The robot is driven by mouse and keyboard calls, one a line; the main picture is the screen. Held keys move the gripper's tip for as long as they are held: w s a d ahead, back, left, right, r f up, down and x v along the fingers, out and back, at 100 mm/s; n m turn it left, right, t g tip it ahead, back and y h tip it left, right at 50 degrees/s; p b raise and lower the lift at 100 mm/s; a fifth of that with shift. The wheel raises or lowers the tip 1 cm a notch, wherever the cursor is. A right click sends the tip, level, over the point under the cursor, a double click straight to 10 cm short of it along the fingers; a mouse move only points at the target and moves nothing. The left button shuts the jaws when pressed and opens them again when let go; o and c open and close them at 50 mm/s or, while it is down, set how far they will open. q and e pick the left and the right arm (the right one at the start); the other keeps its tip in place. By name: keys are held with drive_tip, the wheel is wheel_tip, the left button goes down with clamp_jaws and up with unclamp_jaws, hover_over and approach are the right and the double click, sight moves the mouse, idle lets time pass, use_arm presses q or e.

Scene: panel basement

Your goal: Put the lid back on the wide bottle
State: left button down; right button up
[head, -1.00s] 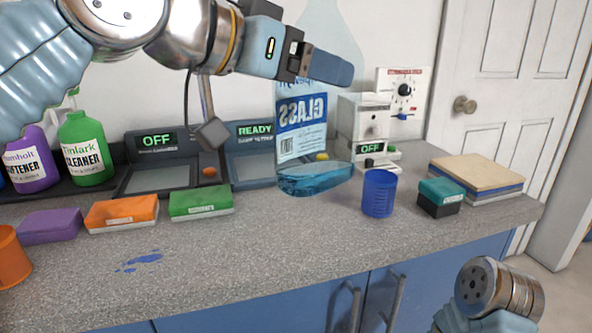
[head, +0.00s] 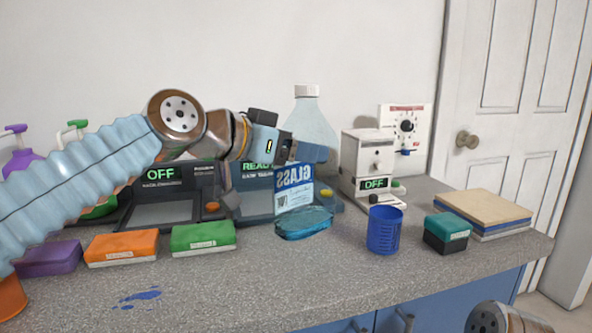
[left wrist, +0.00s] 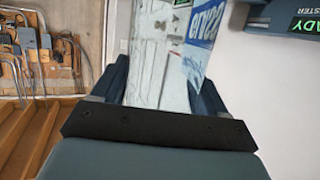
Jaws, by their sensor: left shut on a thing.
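A wide, clear bottle (head: 311,127) with a blue GLASS label, read mirrored, and blue liquid at its bottom is upright at the counter's middle. A white piece (head: 307,91) tops its neck; I cannot tell whether this is the lid or the bare mouth. My left gripper (head: 315,153) comes in from the left and is shut on the bottle below its shoulder. In the left wrist view the bottle (left wrist: 165,60) fills the space between the fingers. Whether its base touches the counter is unclear. No separate lid is recognisable. My right gripper is out of view.
Behind the bottle is a dark READY device (head: 250,205). A white OFF device (head: 362,165), blue cup (head: 385,232), teal-black block (head: 447,234) and stacked boards (head: 485,208) are to the right. Sponges (head: 203,238) lie left. The front counter is clear beside a blue spill (head: 138,298).

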use_arm(q)
drive_tip(key=shift+w+a+f+b, duration=0.1)
drive_tip(key=shift+w+f+b, duration=0.15)
drive_tip(key=shift+f, duration=0.7)
drive_tip(key=shift+w+f+b, duration=0.1)
drive_tip(key=shift+f+b, duration=0.1)
drive_tip(key=shift+f, duration=0.75)
drive_tip(key=shift+f+b, duration=0.3)
unclamp_jaws()
drive_tip(key=shift+r, duration=0.1)
drive_tip(key=shift+r+p, duration=0.15)
drive_tip(key=shift+p, duration=0.15)
drive_tip(key=b+v, duration=0.3)
drive_tip(key=v, duration=0.9)
